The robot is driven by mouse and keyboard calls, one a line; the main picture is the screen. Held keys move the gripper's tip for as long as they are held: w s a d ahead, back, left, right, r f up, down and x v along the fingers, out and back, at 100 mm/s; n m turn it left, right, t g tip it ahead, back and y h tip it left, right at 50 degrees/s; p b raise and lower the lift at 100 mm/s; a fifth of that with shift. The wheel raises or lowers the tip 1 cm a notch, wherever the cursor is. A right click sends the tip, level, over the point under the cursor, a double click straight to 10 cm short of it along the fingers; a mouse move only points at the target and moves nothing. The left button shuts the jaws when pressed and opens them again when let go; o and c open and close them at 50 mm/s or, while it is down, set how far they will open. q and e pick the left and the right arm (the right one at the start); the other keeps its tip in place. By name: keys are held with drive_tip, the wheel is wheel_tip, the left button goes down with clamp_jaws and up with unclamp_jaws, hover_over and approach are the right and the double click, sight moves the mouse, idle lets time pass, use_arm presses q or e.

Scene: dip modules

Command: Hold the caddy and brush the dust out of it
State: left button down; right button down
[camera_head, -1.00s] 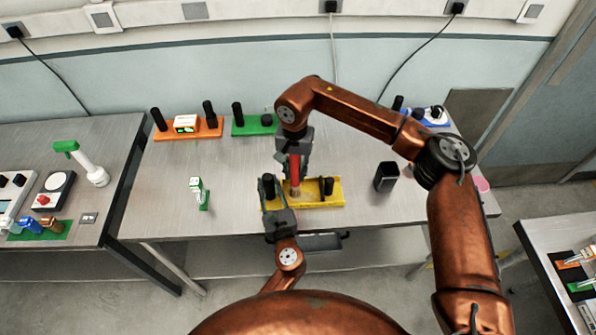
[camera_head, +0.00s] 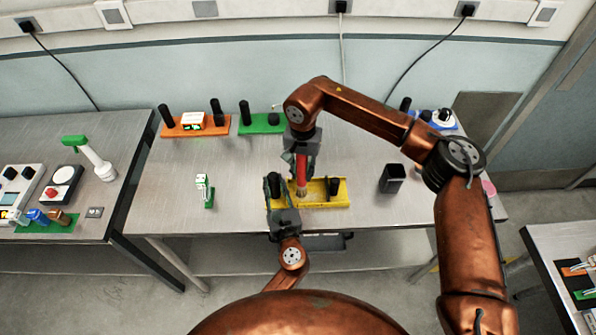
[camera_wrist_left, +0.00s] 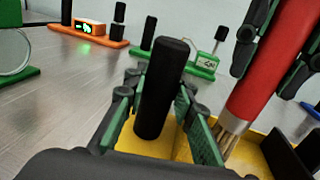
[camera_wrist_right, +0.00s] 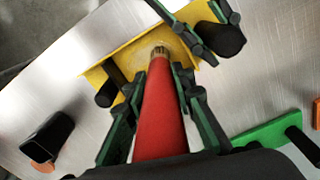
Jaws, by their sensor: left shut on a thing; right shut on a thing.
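The yellow caddy (camera_head: 338,204) sits near the front edge of the table, with a black post at each end. My left gripper (camera_head: 274,188) is shut on the caddy's left black post (camera_wrist_left: 160,92), which stands upright between its fingers in the left wrist view. My right gripper (camera_wrist_right: 160,95) is shut on the red handle of the brush (camera_wrist_right: 162,120). The brush points down, and its pale bristles (camera_wrist_right: 158,52) are at the caddy floor; the left wrist view shows the bristles (camera_wrist_left: 228,140) inside the caddy. I cannot make out dust clearly.
An orange caddy (camera_head: 222,126) and a green caddy (camera_head: 262,126) stand at the back. A black cup (camera_head: 392,179) is to the right, a small green-and-white item (camera_head: 208,192) to the left.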

drive_tip(key=shift+d, duration=1.05)
drive_tip(key=shift+s+d, duration=0.9)
drive_tip(key=shift+d, duration=1.05)
drive_tip(key=shift+a+f, duration=0.1)
drive_tip(key=shift+a, duration=3.95)
